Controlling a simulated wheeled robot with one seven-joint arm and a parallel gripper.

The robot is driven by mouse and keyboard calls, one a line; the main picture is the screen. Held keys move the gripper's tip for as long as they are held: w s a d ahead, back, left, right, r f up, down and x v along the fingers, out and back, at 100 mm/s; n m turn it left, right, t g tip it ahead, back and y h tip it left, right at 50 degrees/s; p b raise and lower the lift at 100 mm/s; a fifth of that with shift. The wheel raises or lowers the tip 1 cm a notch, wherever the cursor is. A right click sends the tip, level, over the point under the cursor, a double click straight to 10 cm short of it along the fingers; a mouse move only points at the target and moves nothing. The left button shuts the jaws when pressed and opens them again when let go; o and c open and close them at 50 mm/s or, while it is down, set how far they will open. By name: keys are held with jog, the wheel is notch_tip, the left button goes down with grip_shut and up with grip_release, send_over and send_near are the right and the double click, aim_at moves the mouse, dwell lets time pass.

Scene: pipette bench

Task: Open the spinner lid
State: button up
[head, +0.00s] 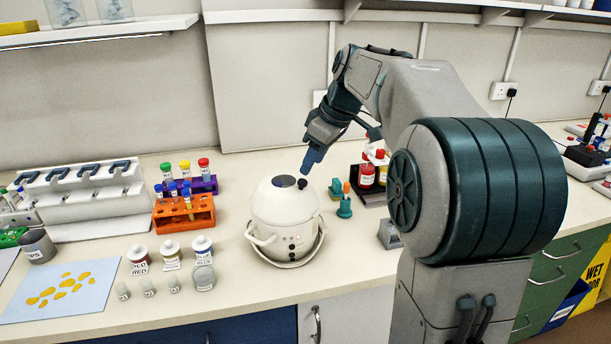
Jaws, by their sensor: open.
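The spinner (284,228) is a round white pot-like device on the bench, with side handles and small buttons on its front. Its domed lid (270,199) is on and looks closed, with a dark round window (284,181) on top and a small black knob (302,184) at the right of the window. My gripper (308,168) is above and just behind the knob, pointing down at it. The fingertips look close to the knob; I cannot tell whether they touch it. The jaws are open and hold nothing that shows.
Left of the spinner stand orange (184,214) and purple (196,185) tube racks and several labelled bottles (171,254). Right of it are a small teal holder (344,207) and a dark rack with red-capped bottles (367,174). The bench front before the spinner is clear.

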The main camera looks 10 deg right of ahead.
aim_at(303, 181)
jog(key=x, duration=0.5)
jog(key=shift+f, duration=0.15)
grip_shut()
